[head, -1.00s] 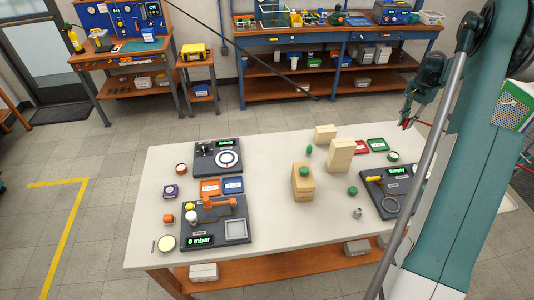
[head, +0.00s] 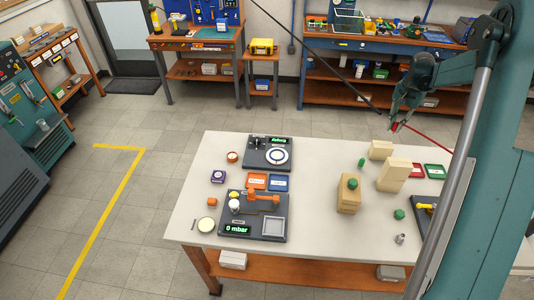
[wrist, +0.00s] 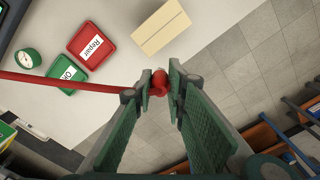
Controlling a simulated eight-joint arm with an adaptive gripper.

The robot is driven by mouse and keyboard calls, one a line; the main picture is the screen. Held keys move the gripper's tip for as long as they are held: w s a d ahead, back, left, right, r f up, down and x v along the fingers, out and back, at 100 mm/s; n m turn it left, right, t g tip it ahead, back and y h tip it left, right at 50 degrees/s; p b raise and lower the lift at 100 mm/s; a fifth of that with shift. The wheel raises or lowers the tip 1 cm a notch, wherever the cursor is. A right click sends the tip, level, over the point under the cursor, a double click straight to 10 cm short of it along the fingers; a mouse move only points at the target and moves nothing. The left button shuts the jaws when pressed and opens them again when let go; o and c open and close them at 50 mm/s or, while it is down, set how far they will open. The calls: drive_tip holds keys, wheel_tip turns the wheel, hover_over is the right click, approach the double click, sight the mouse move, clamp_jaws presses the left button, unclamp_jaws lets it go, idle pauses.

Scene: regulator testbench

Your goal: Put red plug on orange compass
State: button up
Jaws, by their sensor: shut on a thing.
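My gripper (head: 394,118) is shut on the red plug (wrist: 160,80), which sits between the two fingertips in the wrist view. In the head view the plug shows only as a small red spot at the fingertips (head: 395,127), high beyond the table's far right part. A red cable (wrist: 60,82) runs left from near the gripper; its join to the plug is not clear. A small round orange thing with a pale face (head: 232,157), which looks like the orange compass, lies at the table's far left, well apart from my gripper.
A dark panel with a round dial (head: 267,153) stands right of the orange thing. A purple item (head: 218,176) lies nearer. Wooden blocks (head: 394,175) stand on the right. Red (wrist: 96,46) and green (wrist: 60,76) trays lie near my gripper. The table's middle (head: 315,170) is mostly clear.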

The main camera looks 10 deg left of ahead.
drive_tip(key=a+n, duration=0.5)
drive_tip(key=a, duration=3.2)
drive_tip(key=s+a+r+n, duration=0.1)
drive_tip(key=s+a+n, duration=0.2)
drive_tip(key=a, duration=1.4)
drive_tip(key=s+a+n+p, duration=0.1)
drive_tip(key=s+a+n, duration=0.2)
drive_tip(key=s+a, duration=0.7)
drive_tip(key=a, duration=0.8)
drive_tip(key=shift+s+r, duration=0.2)
drive_tip(key=shift+r, duration=0.2)
hover_over(232, 155)
drive_tip(key=shift+f+p, duration=0.3)
drive_tip(key=shift+f, duration=2.8)
drive_tip(key=shift+f, duration=1.9)
